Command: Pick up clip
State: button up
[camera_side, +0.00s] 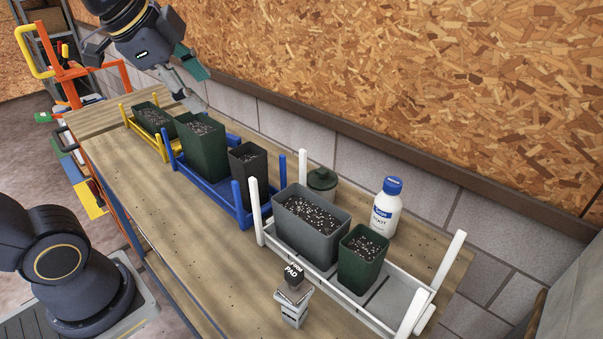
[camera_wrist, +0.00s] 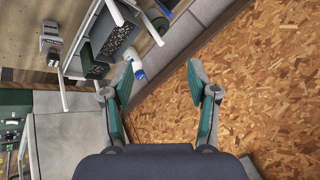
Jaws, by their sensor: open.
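A small grey piece with a dark top marked "PAD" (camera_side: 292,292) stands on the wooden table's front edge, before the white rack. It also shows at the upper left of the wrist view (camera_wrist: 51,44). It may be the clip, but I cannot tell for sure; no other clip is plain to see. My gripper (camera_side: 197,86) is high above the far part of the table, near the wall, well away from this piece. In the wrist view its two green-padded fingers (camera_wrist: 158,68) are spread wide with nothing between them.
The white rack (camera_side: 375,321) holds a grey pot (camera_side: 292,240) and a green pot (camera_side: 352,278). Blue (camera_side: 215,192) and yellow (camera_side: 138,131) racks hold more soil pots. The table's front strip (camera_side: 180,235) is clear.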

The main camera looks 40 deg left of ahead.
jog(key=w+a+r+m, duration=0.4)
jog(key=w, duration=0.4)
jog(key=m+g+y, duration=0.2)
jog(key=m+g, duration=0.1)
jog(key=g, duration=0.2)
send_over(231, 136)
jog(key=d, duration=0.2)
jog(key=f, duration=3.3)
jog(key=shift+s+a+f, duration=0.15)
jog(key=shift+s, duration=0.05)
jog(key=x, duration=0.6)
jog(key=shift+s+a, duration=0.3)
jog(key=c, duration=1)
jog(key=shift+c, duration=0.2)
